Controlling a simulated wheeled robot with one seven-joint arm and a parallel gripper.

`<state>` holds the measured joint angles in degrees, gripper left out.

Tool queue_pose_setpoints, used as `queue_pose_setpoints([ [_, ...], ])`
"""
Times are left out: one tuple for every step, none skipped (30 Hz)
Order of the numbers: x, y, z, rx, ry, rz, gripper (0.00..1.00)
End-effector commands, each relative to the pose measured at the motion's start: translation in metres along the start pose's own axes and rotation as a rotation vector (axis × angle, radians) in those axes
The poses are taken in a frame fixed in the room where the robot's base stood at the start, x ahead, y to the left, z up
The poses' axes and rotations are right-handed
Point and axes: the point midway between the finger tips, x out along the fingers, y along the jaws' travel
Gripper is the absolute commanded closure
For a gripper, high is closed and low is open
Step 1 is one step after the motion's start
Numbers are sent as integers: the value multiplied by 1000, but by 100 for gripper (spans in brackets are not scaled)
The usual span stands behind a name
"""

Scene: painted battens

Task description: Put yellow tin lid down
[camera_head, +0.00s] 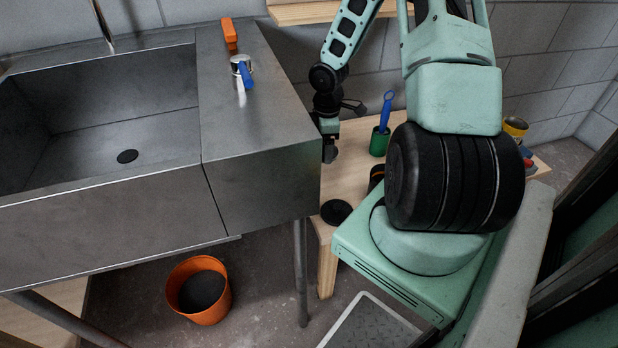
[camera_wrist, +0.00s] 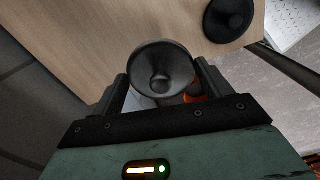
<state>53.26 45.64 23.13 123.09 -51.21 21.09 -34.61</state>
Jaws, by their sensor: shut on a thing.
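My gripper (camera_wrist: 162,82) is shut on a round dark lid (camera_wrist: 160,66) with a small knob in its middle. The lid looks dark grey, and no yellow shows on it. In the head view my gripper (camera_head: 329,138) hangs beside the sink unit's right end, over the left part of the wooden bench, with the held lid hard to make out. A second black round lid (camera_head: 336,212) lies on the bench's front left corner, and it also shows in the wrist view (camera_wrist: 229,17). A yellow-banded tin (camera_head: 516,126) stands at the bench's far right, partly hidden by my arm.
A green pot with a blue-handled tool (camera_head: 380,141) and a dark tin (camera_head: 376,176) stand on the wooden bench (camera_head: 345,160). The steel sink unit (camera_head: 262,165) borders it on the left. An orange bucket (camera_head: 199,290) stands on the floor. My arm hides much of the bench.

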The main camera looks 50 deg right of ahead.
Motion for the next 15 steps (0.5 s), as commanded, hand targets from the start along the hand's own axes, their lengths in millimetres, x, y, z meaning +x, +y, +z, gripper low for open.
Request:
queue_pose_setpoints([
  [7, 0, 0, 1, 0, 0, 44],
  [9, 0, 0, 1, 0, 0, 44],
  [13, 0, 0, 1, 0, -1, 44],
  [17, 0, 0, 0, -1, -1, 44],
  [23, 0, 0, 0, -1, -2, 44],
  [31, -1, 0, 0, -1, -3, 44],
  [36, -1, 0, 0, -1, -3, 44],
  [42, -1, 0, -1, 0, -3, 44],
  [50, -1, 0, -1, -1, -3, 44],
  [55, -1, 0, -1, -1, -3, 44],
  [59, -1, 0, -1, -2, -2, 44],
  [64, -1, 0, -1, -1, -2, 44],
  [66, 0, 0, 0, 0, -1, 44],
  [68, 0, 0, 0, 0, -1, 44],
  [70, 0, 0, 0, 0, -1, 44],
])
